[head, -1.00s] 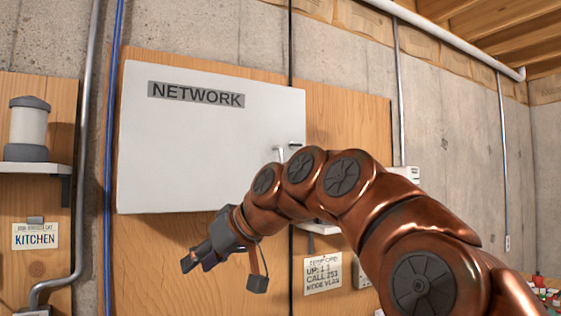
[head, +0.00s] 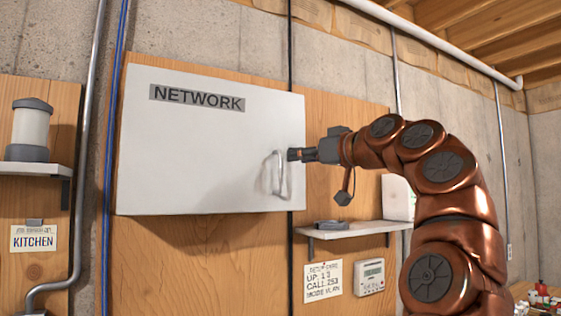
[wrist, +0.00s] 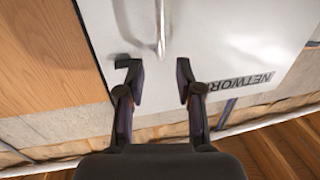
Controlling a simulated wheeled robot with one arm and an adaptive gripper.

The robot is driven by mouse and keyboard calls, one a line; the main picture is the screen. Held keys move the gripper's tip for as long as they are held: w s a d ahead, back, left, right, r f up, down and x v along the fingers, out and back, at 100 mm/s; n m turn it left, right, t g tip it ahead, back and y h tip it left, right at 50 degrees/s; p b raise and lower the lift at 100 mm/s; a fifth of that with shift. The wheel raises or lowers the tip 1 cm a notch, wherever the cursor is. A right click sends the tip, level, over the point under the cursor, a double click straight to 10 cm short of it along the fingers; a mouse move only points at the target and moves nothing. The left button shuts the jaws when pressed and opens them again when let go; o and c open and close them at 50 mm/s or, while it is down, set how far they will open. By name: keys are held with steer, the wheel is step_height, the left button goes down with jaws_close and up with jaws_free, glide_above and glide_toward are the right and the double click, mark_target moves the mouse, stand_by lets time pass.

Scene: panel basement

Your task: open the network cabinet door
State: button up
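The white network cabinet door (head: 205,150) carries a grey NETWORK label and looks shut. Its silver bar handle (head: 280,176) stands near the right edge. My gripper (head: 293,154) is at the door's right edge, beside the upper end of the handle. In the wrist view, turned over, my gripper (wrist: 159,70) is open with two dark fingers apart. The handle (wrist: 160,28) lies beyond the fingertips, in line with the gap, and nothing is between the fingers. A small dark piece (wrist: 124,62) is by the left fingertip; I cannot tell whether it touches.
A shelf (head: 350,230) with a small dark device is below right of the cabinet. A wall meter (head: 370,277) and a paper note (head: 323,281) hang under it. A conduit (head: 85,170) and blue cable run down the wall at left.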

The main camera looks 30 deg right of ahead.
steer(key=p, duration=0.2)
glide_above(281, 186)
steer(key=shift+w+d, duration=0.15)
steer(key=shift+w, duration=0.05)
jaws_close()
stand_by(0.7)
